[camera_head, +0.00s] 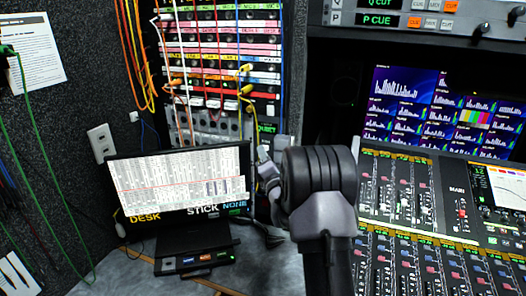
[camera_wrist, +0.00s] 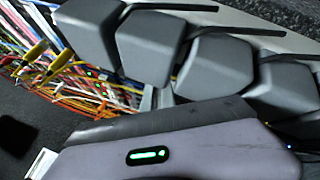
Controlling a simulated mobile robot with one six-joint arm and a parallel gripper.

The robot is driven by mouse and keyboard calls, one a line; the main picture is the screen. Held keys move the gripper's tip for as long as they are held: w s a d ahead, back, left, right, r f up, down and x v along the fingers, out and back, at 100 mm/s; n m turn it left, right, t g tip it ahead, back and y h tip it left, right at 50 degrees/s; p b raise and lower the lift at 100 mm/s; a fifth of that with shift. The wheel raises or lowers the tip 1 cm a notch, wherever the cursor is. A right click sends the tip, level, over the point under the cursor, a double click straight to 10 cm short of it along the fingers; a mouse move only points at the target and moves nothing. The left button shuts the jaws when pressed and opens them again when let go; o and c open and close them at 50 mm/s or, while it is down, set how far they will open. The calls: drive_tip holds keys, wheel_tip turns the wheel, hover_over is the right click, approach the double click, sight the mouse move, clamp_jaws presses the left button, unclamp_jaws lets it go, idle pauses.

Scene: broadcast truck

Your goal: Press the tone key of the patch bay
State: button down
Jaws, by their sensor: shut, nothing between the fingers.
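The patch bay (camera_head: 215,60) is an upright rack of pink, white and yellow labelled rows at the back, left of centre in the head view. Orange, yellow, white and blue cords hang over it. I cannot make out which part is the tone key. My gripper (camera_head: 263,156) is shut and empty, in front of the bay's lower right, partly hidden by my arm. It appears apart from the bay. In the wrist view, yellow plugs (camera_wrist: 37,50) and bundled cords fill the left side, behind large dark grey parts.
A screen (camera_head: 180,180) on a stand with small keys stands on the desk below the bay. A mixing console (camera_head: 440,220) and a lit monitor (camera_head: 445,105) are at right. Green cables (camera_head: 40,190) hang along the left wall.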

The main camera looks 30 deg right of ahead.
drive_tip(key=shift+d+r, duration=0.3)
drive_tip(key=shift+r, duration=0.35)
drive_tip(key=s+a+b, duration=0.1)
drive_tip(key=a+b, duration=0.1)
drive_tip(key=s+a+f+b, duration=0.1)
drive_tip(key=s, duration=0.1)
drive_tip(key=shift+a+f+b, duration=0.1)
drive_tip(key=shift+a+b, duration=0.25)
drive_tip(key=shift+a, duration=0.05)
drive_tip(key=shift+a+f, duration=0.1)
idle(0.9)
drive_tip(key=shift+a, duration=0.1)
